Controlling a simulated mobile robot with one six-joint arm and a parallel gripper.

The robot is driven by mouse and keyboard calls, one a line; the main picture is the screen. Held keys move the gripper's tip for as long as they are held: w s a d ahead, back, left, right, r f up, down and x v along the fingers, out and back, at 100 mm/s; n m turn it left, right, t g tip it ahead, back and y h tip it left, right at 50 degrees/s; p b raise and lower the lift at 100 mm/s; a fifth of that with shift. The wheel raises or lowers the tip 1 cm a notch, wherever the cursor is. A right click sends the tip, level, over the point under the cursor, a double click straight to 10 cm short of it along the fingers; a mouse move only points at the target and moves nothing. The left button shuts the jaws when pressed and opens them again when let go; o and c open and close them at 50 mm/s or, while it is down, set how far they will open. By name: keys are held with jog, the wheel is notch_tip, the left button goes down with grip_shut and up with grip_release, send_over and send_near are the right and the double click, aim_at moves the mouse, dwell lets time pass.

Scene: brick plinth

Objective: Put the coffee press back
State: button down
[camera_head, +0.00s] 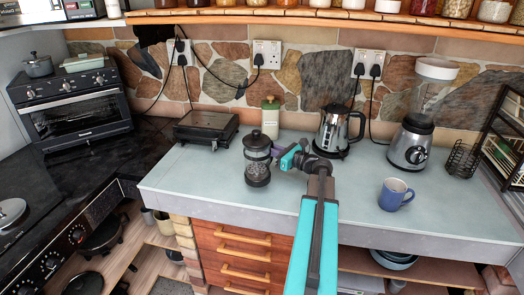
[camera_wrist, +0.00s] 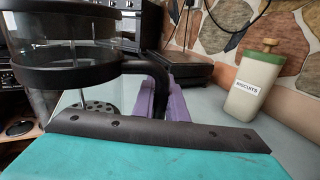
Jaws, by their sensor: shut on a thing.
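The coffee press (camera_head: 257,160) is a glass cylinder with a black lid and black frame, upright over the pale counter left of centre. In the wrist view the press (camera_wrist: 75,50) fills the upper left, its black handle reaching right. My gripper (camera_head: 276,152) comes from the right and is shut on the handle. In the wrist view its purple fingers (camera_wrist: 165,98) stand at both sides of the handle. I cannot tell whether the press base touches the counter. Part of the handle is hidden by the fingers.
Behind stand a biscuit bottle (camera_head: 270,118), a black grill (camera_head: 206,126) and a kettle (camera_head: 333,131). A blender (camera_head: 411,143) and a blue mug (camera_head: 395,194) are to the right. The counter (camera_head: 200,186) is clear at the front left. A shelf (camera_head: 330,14) overhangs the back.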

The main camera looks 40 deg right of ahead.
jog(key=shift+w+d, duration=0.45)
jog(key=shift+w, duration=0.35)
jog(key=shift+f, duration=0.1)
jog(key=shift+f+p, duration=0.95)
jog(key=shift+f, duration=0.9)
jog(key=c, duration=1.8)
grip_release()
jog(key=shift+o, duration=0.2)
jog(key=shift+r, duration=0.2)
jog(key=s+b, duration=0.1)
jog(key=s, duration=0.2)
jog(key=s+d+b, duration=0.1)
jog(key=s, duration=0.3)
jog(key=s+b, duration=0.2)
jog(key=s, duration=0.2)
jog(key=shift+d+f, duration=0.15)
jog(key=shift+d, duration=0.25)
jog(key=shift+s, duration=0.45)
